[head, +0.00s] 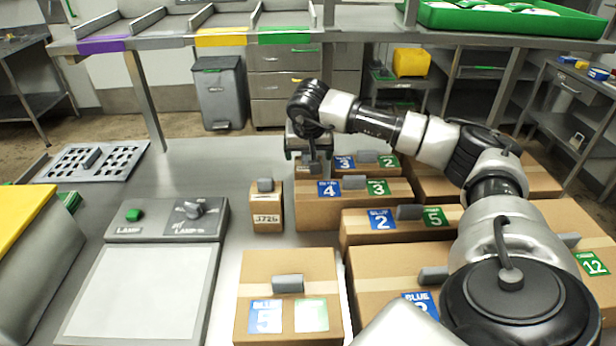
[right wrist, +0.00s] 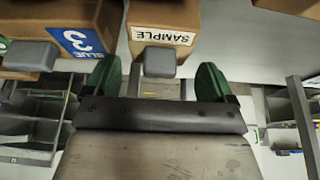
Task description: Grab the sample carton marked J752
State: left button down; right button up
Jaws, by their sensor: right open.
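A small brown carton (head: 267,209) with a grey knob on top stands left of the larger boxes in the head view; its label appears to read J725. My right gripper (head: 308,150) is farther back, over another small carton (head: 309,171) mostly hidden by it. In the right wrist view, a carton labelled SAMPLE (right wrist: 165,22) shows, and its grey knob (right wrist: 159,63) lies between the open green-padded fingers of the right gripper (right wrist: 156,80). The fingers appear apart from the knob. No code shows on this carton. My left gripper is not in view.
Several boxes with blue and green number labels crowd the right, including one marked BLUE 4 and green 3 (head: 350,212). A box (head: 288,262) stands in front. A lamp panel (head: 150,285) and a perforated tray (head: 75,168) lie left. Bare table (head: 215,165) is at back left.

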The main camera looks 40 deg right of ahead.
jog(key=shift+x, duration=1.6)
jog(key=shift+c, duration=0.4)
jog(key=shift+r, duration=0.1)
jog(key=c, duration=0.9)
